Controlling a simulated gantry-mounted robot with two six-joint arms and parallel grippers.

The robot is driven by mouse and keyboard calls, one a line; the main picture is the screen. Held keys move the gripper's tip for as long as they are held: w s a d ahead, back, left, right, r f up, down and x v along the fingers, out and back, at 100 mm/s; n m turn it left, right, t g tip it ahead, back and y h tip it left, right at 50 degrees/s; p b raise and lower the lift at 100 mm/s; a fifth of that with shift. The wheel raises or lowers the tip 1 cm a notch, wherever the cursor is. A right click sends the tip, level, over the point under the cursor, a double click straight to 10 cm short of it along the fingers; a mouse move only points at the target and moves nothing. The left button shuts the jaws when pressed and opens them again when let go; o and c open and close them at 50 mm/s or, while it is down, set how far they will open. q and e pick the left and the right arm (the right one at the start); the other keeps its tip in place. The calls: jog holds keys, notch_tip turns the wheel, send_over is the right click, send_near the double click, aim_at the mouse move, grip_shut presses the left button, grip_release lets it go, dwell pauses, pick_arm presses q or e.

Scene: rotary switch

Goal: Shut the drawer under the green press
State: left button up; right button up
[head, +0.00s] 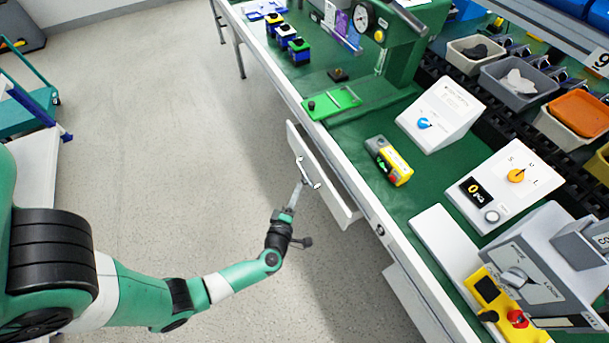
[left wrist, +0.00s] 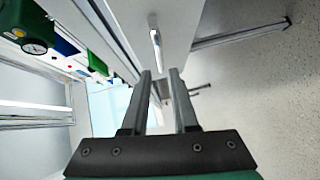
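The drawer (head: 337,190) under the workbench stands pulled out, with its white front panel facing the aisle. The green press (head: 402,58) stands on the bench top above and beyond it. The drawer's bar handle (head: 305,172) also shows in the left wrist view (left wrist: 155,42), just past the fingertips. My left gripper (head: 303,184) is at the drawer front beside the handle; its fingers (left wrist: 160,72) are apart, with nothing visibly held. I cannot tell whether a finger touches the handle or panel. My right gripper is in neither view.
On the bench are a green tray (head: 332,103), a yellow-grey box (head: 388,161), a blue-knob panel (head: 440,115) and an orange-knob panel (head: 505,185). Grey bins (head: 515,82) line the back. The floor (head: 200,120) left of the drawer is clear.

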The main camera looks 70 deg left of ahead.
aim_at(304, 172)
pick_arm(q)
jog(key=b+x, duration=0.3)
jog(key=x, duration=0.5)
jog(key=shift+w+a, duration=0.15)
jog(key=shift+a, duration=0.2)
jog(key=shift+c, duration=0.3)
grip_shut()
dwell(0.6)
